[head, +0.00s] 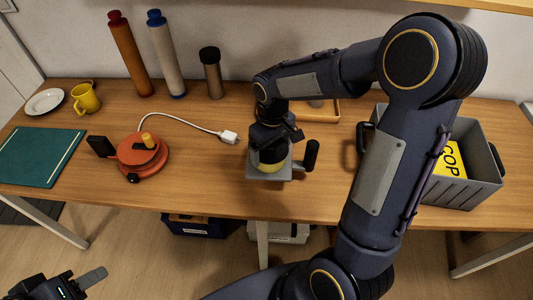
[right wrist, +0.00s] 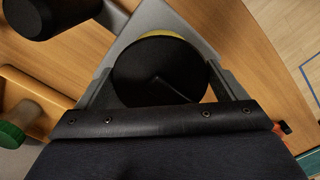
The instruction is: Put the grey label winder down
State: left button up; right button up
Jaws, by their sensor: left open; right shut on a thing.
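The grey label winder (head: 284,174) has a grey base, a yellow-edged roll and an upright black handle. It is near the front middle of the wooden table (head: 205,185). My right gripper (head: 268,150) points down from above and is shut on it. I cannot tell whether its base touches the table. In the right wrist view the winder's black disc (right wrist: 158,72) sits between the fingers, with grey plate beside it. My left gripper (head: 82,288) is open and empty at the bottom left, off the table's front edge.
An orange-red round device (head: 142,157) and a white plug (head: 228,137) on a cable lie left of the winder. A grey bin (head: 455,193) stands right, a wooden tray (head: 318,112) behind. A green mat (head: 40,157) lies far left.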

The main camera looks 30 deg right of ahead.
jog(key=shift+w+a+f, duration=0.25)
jog(key=shift+w+f, duration=0.65)
jog(key=shift+f, duration=0.15)
jog(key=shift+w+a+f, duration=0.1)
jog(key=shift+w+f, duration=0.05)
jog(key=shift+f, duration=1.6)
jog(key=shift+f, duration=0.2)
jog(key=o, duration=1.5)
